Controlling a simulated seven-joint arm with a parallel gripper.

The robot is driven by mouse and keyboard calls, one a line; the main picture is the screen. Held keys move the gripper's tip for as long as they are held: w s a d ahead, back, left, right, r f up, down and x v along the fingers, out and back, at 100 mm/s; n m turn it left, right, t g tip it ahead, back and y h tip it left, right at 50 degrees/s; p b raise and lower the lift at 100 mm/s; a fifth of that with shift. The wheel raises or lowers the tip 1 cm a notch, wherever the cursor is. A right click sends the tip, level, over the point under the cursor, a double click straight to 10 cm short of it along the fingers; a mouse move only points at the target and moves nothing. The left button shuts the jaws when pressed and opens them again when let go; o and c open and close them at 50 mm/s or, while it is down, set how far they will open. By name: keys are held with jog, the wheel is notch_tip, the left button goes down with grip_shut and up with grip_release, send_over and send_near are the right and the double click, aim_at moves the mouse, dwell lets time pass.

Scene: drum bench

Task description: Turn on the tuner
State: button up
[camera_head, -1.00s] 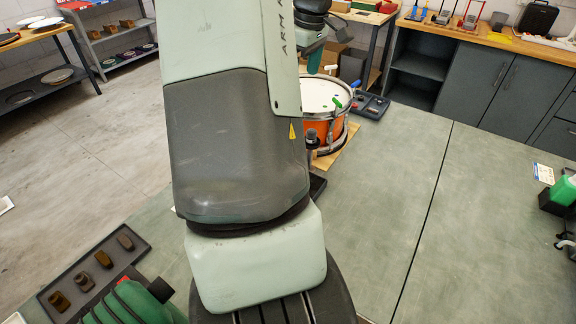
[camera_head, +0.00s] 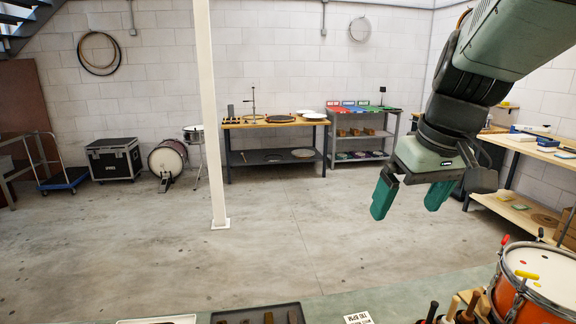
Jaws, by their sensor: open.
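I cannot make out a tuner in the current head view. My gripper (camera_head: 406,208) hangs in the air at the upper right, its two green fingers spread apart with nothing between them. An orange snare drum (camera_head: 508,302) stands at the lower right, cut off by the frame edge. It has a white head and coloured pegs on its rim. My gripper is above and to the left of the drum, well apart from it.
A dark tray (camera_head: 225,314) with several brown pieces and a printed card (camera_head: 358,318) lie at the bottom edge. Wooden-handled tools (camera_head: 465,305) stand beside the drum. A workbench (camera_head: 275,124) and a shelf rack (camera_head: 393,125) stand far back; open floor lies between.

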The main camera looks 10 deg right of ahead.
jog(key=s+a+t, duration=0.2)
jog(key=s+a, duration=1)
jog(key=a, duration=0.3)
jog(key=shift+a+m+h, duration=0.15)
jog(key=shift+m+h, duration=0.15)
